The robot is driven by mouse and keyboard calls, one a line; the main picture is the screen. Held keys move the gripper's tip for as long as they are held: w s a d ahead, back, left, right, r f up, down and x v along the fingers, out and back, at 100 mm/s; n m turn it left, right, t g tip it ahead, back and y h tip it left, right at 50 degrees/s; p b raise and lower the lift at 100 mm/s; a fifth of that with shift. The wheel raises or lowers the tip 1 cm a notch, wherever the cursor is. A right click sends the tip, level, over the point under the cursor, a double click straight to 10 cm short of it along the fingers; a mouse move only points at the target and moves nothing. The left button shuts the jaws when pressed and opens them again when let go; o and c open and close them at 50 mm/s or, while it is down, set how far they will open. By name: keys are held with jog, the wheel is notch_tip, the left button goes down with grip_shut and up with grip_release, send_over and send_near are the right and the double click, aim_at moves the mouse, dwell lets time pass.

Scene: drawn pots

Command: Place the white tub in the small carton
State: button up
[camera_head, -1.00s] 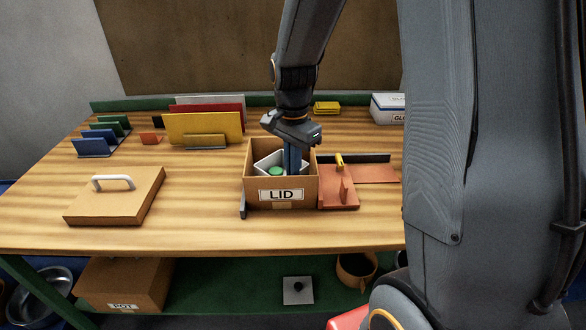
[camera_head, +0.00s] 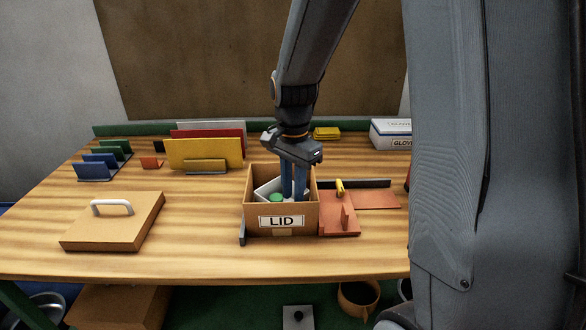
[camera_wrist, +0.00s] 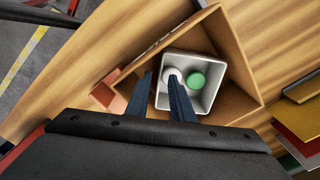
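The white tub (camera_wrist: 211,103) sits inside the small carton (camera_wrist: 236,62), turned at an angle to its walls. In the head view the tub (camera_head: 264,187) shows above the front wall of the carton (camera_head: 255,222), which is labelled LID. In the tub are a green round piece (camera_wrist: 197,80) and a white round piece (camera_wrist: 174,74). My gripper (camera_wrist: 161,77) is open, its blue fingers apart at the tub's near wall, one outside and one over the inside. In the head view my gripper (camera_head: 294,194) reaches down into the carton. The tub's base is hidden.
A flat box with a white handle (camera_head: 112,222) lies to the left. A reddish holder with a yellow-topped piece (camera_head: 338,215) stands just right of the carton. Upright boards (camera_head: 203,155) and a glove box (camera_head: 391,134) are behind. The table is clear between flat box and carton.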

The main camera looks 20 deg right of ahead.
notch_tip(320, 180, up, 10)
jog(key=b, duration=0.2)
dwell(0.5)
